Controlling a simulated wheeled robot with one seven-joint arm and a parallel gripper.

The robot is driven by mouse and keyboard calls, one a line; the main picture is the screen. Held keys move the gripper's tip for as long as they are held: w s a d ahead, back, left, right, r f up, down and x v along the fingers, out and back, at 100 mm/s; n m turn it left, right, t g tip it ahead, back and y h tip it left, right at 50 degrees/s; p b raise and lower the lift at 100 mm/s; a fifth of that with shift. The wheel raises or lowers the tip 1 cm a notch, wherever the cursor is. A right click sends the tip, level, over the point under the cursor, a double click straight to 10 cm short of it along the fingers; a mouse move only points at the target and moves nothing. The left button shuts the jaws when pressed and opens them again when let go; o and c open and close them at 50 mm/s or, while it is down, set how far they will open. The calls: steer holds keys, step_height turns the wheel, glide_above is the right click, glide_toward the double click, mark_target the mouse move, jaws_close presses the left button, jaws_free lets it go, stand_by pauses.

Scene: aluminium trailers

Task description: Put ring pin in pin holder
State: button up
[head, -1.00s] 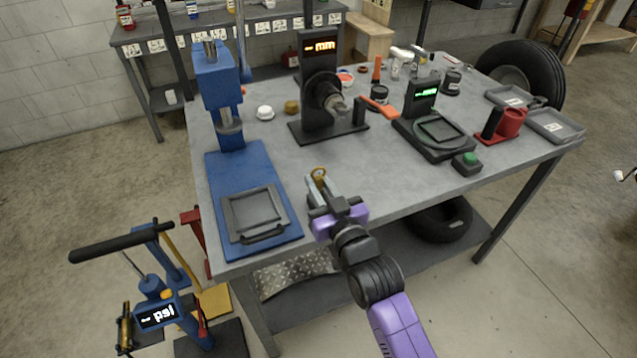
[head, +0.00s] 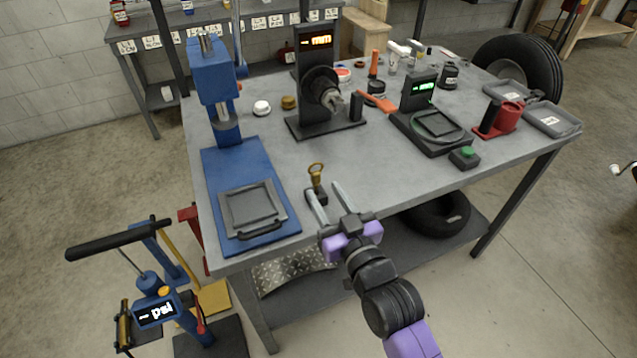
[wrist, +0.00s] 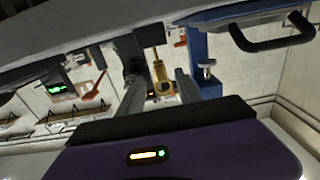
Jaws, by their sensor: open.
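The ring pin (head: 316,171), gold with a ring at its top, stands upright in the dark block of the pin holder (head: 318,196) near the table's front edge. How deep it sits is hard to tell. My gripper (head: 323,189) is open at the holder, its left finger partly covering the block. In the wrist view, which is upside down, the ring pin (wrist: 160,78) shows between the spread fingers (wrist: 158,72), apart from both. The holder (wrist: 150,36) shows above it there.
A blue press (head: 220,100) with a base plate stands left of the holder. A black gauge stand (head: 325,128) and a scale (head: 430,130) with a green button box (head: 464,157) stand behind and right. The tabletop right of my gripper is clear.

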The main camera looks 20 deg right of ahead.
steer(key=s, duration=0.6)
steer(key=shift+s, duration=0.1)
steer(key=s+f+g, duration=0.1)
steer(key=s+f, duration=0.1)
steer(key=s, duration=0.6)
steer(key=s+f+g, duration=0.1)
steer(key=s+f, duration=0.2)
steer(key=s, duration=0.6)
steer(key=s+r+g, duration=0.1)
steer(key=s+r, duration=0.2)
steer(key=s, duration=1.1)
steer(key=shift+s+r, duration=0.3)
